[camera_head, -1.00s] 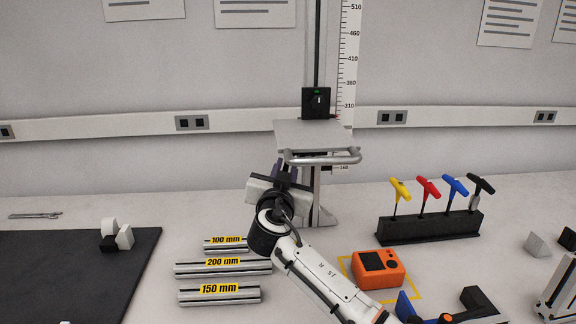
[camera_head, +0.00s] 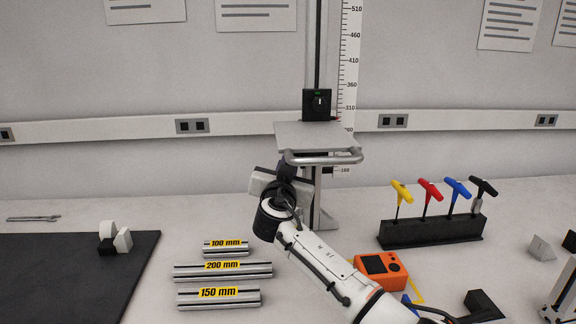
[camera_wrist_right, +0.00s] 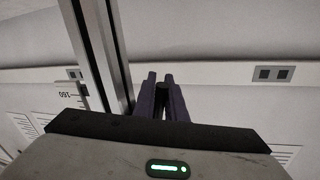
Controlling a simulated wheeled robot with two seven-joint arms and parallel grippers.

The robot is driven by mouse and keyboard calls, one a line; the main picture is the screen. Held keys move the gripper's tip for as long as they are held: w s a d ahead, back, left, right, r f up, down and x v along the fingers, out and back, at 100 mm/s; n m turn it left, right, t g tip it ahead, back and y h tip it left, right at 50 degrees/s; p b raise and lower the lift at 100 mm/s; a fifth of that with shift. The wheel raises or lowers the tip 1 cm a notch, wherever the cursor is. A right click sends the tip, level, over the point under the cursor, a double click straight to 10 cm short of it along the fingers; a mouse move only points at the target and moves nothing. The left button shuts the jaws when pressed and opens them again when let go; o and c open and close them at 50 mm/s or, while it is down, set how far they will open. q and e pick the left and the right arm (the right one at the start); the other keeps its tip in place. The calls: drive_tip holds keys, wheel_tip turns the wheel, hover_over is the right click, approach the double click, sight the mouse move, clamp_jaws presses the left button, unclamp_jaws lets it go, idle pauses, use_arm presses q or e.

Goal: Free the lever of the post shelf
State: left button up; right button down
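The post shelf has a grey plate (camera_head: 312,134) with a tubular front rail on a vertical post (camera_head: 318,45). A black box (camera_head: 317,103) with a small green light sits on the post above the plate. My right gripper (camera_head: 286,170) is just below the plate, left of the post's lower part. In the right wrist view its two dark purple fingers (camera_wrist_right: 162,88) stand close on both sides of a narrow black piece, apparently the lever (camera_wrist_right: 162,97). They look shut on it, with the post to their left. In the head view my gripper mostly hides the lever. My left gripper is out of view.
Labelled metal bars (camera_head: 222,270) lie left of my right forearm. A black rack (camera_head: 432,230) with coloured T-handle tools stands to the right. An orange device (camera_head: 379,269) is beside my forearm.

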drive_tip(key=s+g+p, duration=0.1)
drive_tip(key=g+p, duration=0.1)
drive_tip(key=p, duration=0.1)
drive_tip(key=f+g+y+p, duration=0.1)
drive_tip(key=g+p, duration=0.1)
drive_tip(key=p, duration=0.2)
drive_tip(key=shift+s+n, duration=0.3)
drive_tip(key=shift+s, duration=0.1)
drive_tip(key=c, duration=2.1)
unclamp_jaws()
drive_tip(key=shift+v, duration=3.75)
